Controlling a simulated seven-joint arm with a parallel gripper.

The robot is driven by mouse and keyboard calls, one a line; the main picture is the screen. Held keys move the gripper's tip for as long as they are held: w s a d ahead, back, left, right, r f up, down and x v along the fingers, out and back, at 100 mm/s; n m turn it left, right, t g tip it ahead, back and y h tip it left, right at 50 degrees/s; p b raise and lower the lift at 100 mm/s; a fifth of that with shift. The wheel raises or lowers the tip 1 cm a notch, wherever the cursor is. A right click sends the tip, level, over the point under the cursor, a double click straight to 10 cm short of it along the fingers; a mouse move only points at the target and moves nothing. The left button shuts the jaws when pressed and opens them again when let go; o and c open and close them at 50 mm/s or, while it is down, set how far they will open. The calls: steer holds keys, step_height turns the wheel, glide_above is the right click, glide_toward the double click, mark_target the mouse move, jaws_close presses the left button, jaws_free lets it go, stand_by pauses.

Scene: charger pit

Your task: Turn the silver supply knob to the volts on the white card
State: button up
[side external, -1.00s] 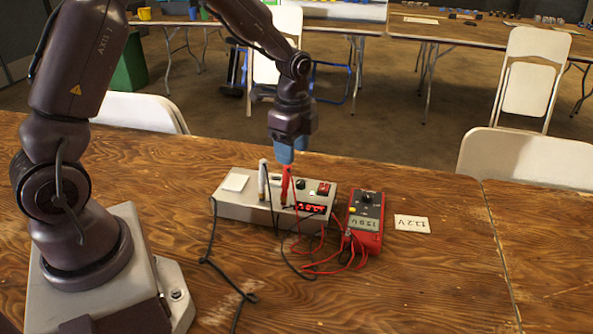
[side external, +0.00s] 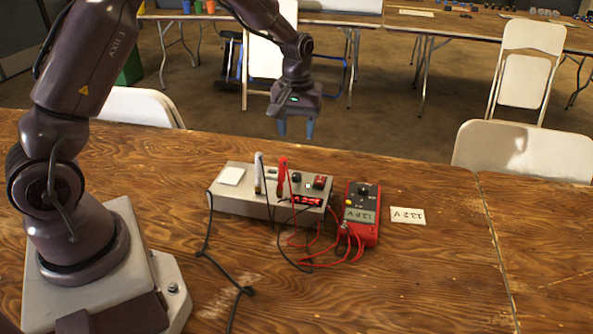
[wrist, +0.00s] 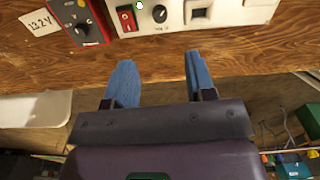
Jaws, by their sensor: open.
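The silver supply (side external: 238,204) stands on the wooden table. Its dark round knob (side external: 296,177) is on the top panel, beside a red switch (side external: 319,181); the wrist view shows the knob (wrist: 160,13) with a pale pointer mark. The white card (side external: 408,216) lies right of the red meter (side external: 361,222); in the wrist view the card (wrist: 40,22) reads 13.2 V. The meter's digits are upside down and too small to read surely. My gripper (side external: 296,130) is open and empty, above and behind the supply, apart from the knob. Its blue fingers (wrist: 157,72) point toward the panel.
A white probe (side external: 259,173) and a red probe (side external: 283,175) stand upright on the supply, near the knob. Black and red leads (side external: 318,250) loop over the table in front. A folding chair (side external: 520,155) stands behind the table. The front right tabletop is clear.

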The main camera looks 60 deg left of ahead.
mark_target(297, 174)
step_height(297, 174, down, 12)
steer(key=shift+r, duration=0.25)
